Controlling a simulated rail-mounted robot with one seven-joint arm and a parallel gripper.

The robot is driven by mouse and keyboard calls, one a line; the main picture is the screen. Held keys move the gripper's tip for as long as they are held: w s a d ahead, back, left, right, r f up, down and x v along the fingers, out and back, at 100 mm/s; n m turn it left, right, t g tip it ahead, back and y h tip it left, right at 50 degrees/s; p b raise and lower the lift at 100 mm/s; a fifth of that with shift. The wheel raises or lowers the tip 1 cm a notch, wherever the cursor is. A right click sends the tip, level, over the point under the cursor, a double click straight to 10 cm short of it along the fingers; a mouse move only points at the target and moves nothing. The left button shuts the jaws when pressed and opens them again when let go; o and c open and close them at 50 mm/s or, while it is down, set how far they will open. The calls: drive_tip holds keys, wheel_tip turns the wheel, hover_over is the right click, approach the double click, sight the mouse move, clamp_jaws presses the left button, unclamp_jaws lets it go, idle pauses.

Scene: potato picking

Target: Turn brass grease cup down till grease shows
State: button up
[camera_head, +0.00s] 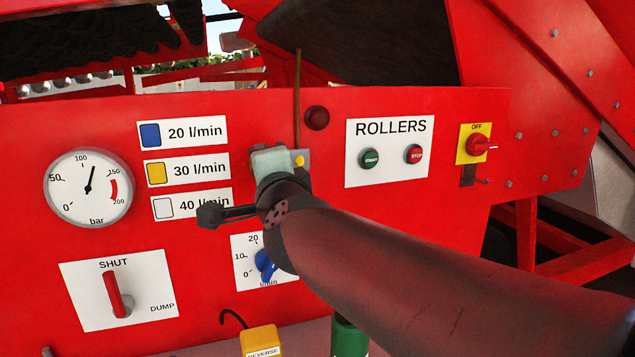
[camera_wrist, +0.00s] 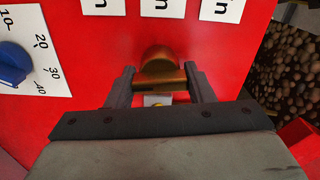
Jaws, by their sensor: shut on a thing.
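The brass grease cup (camera_wrist: 160,68) is a rounded, brown-gold piece on the red panel, seen in the wrist view. My gripper (camera_wrist: 162,80) has one dark finger on each side of it and is shut on it. Part of the cup's lower side is hidden by my gripper, and a small pale patch shows just below it. I cannot make out any grease around the cup. In the head view my gripper (camera_head: 276,160) is against the panel, right of the flow labels, and the cup cannot be clearly made out there.
The red panel (camera_head: 400,230) carries a pressure gauge (camera_head: 70,207), a SHUT/DUMP lever (camera_head: 117,294), a blue flow knob (camera_head: 264,266), ROLLERS buttons (camera_head: 370,158) and a red OFF switch (camera_head: 478,145). A thin brown rod (camera_head: 297,90) stands above my gripper. Potatoes (camera_wrist: 290,60) lie at right.

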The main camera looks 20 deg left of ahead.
drive_tip(key=shift+m+b, duration=0.3)
drive_tip(key=shift+m, duration=0.3)
drive_tip(key=o, duration=1)
drive_tip(key=v, duration=1.2)
drive_tip(key=shift+b, duration=0.3)
